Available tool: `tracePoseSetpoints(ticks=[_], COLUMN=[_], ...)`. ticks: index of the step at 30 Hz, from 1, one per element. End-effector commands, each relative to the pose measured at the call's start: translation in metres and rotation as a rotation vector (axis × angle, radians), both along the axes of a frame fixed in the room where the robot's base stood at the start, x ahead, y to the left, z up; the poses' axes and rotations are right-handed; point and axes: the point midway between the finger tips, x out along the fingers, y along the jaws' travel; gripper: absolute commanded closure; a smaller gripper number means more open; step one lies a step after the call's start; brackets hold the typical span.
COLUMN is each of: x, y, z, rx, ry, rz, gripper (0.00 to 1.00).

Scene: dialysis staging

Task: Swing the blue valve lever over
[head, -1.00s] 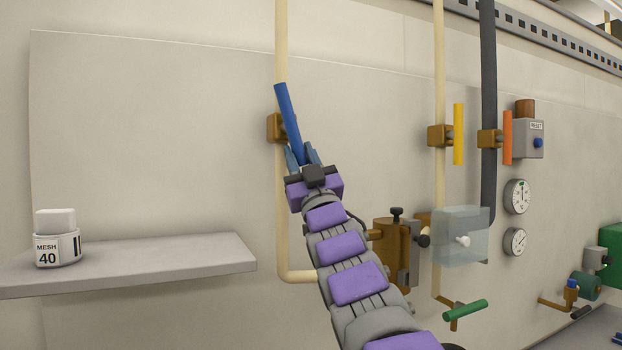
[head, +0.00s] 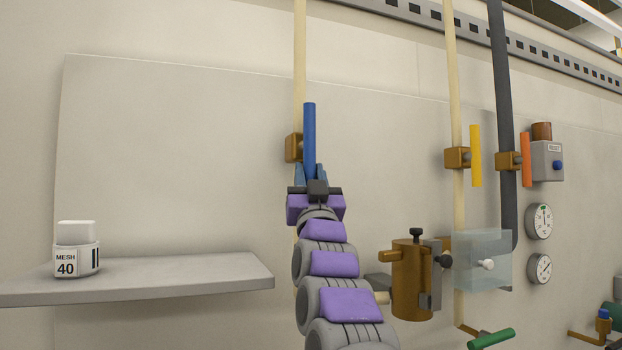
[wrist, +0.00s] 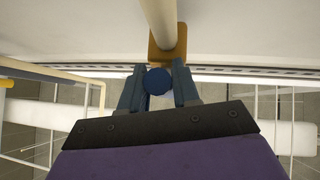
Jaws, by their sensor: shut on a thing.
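The blue valve lever (head: 310,135) stands nearly upright in the head view, in front of the brass valve body (head: 293,148) on a cream pipe (head: 299,60). My gripper (head: 310,175) is shut on the lower part of the lever. In the wrist view the round end of the blue lever (wrist: 158,81) sits between the two fingers of my gripper (wrist: 158,88). The brass valve body (wrist: 167,45) and the pipe (wrist: 158,15) show just beyond it. My arm hides the pipe below the valve.
A grey shelf (head: 180,282) at left holds a white jar labelled MESH 40 (head: 76,250). Right of my arm are a brass cylinder (head: 411,280), a clear box (head: 470,255), a yellow lever (head: 475,155), an orange lever (head: 525,158) and a green lever (head: 491,339).

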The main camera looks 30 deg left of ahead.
Motion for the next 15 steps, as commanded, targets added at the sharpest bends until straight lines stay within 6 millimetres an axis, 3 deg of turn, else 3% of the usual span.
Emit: tracePoseSetpoints(ticks=[3, 4, 10, 15], x=[-0.0023, -0.0022, -0.0015, -0.0010], y=[-0.0015, -0.0015, -0.0009, -0.0034], z=[0.0040, 0.0040, 0.0023, 0.0020], rx=[0.004, 0.004, 0.003, 0.003], ry=[-0.007, -0.007, -0.004, -0.003], rz=[-0.001, -0.001, -0.001, -0.001], gripper=[1.00, 0.67, 0.49, 0.49])
